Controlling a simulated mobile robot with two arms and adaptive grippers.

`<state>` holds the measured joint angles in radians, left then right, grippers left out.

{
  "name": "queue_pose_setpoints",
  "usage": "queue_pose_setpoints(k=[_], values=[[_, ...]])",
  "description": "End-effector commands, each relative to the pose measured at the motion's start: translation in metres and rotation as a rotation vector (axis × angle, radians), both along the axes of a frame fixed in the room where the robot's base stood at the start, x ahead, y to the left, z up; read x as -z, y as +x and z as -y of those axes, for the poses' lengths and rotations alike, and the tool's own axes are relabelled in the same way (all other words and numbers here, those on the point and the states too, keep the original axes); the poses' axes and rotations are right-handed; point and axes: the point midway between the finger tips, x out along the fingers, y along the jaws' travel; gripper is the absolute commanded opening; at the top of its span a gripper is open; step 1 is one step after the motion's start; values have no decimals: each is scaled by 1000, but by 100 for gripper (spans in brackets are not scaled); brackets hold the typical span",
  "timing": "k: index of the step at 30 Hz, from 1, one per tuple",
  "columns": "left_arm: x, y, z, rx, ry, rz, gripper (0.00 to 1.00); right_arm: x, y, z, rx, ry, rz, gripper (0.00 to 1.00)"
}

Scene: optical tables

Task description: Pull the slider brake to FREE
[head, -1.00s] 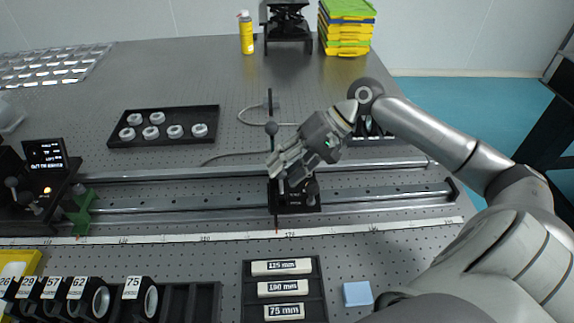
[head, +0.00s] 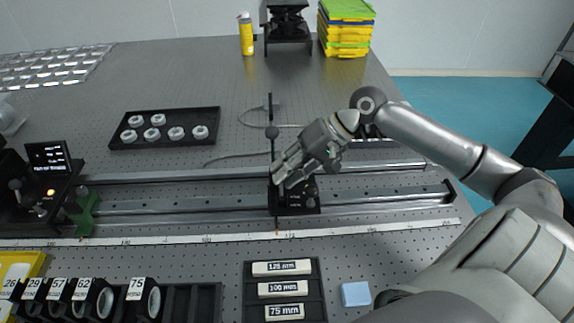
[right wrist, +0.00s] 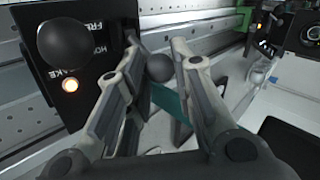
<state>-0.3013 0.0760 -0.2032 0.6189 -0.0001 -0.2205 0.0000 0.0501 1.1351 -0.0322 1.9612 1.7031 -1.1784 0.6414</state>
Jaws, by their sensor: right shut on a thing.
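The slider (head: 296,202) is a black carriage on the two rails in the middle of the table. Its dark panel (right wrist: 88,62) shows in the right wrist view with the words FREE and BRAKE, a partly covered HO… label and a glowing orange light. My right gripper (head: 281,180) is low at the slider. In the right wrist view my right gripper (right wrist: 160,55) is closed around a dark ball knob (right wrist: 159,68), apparently the brake lever's. A larger black ball (right wrist: 65,44) hides part of the panel. The lever's position is unclear. My left gripper is not in view.
A green clamp (head: 83,211) and a small display box (head: 48,157) are at the rails' left end. A black tray of white rings (head: 165,113) lies behind the rails. Labelled holders line the front.

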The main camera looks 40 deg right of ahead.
Motion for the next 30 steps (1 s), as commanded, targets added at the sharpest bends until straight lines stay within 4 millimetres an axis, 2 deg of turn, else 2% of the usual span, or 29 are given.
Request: queue_pose_setpoints(k=[1, 9, 18, 24, 30], values=[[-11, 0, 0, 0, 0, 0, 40, -4, -4, -2, -2, -17, 15, 0], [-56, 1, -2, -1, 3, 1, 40, -11, -18, -10, -4, -120, 188, 0], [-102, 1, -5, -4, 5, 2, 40, -10, -33, -21, 0, -255, 422, 0], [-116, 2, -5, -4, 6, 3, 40, -5, -42, -26, 4, -347, 573, 0], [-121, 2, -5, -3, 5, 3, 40, 0, -49, -30, 5, -422, 695, 0]])
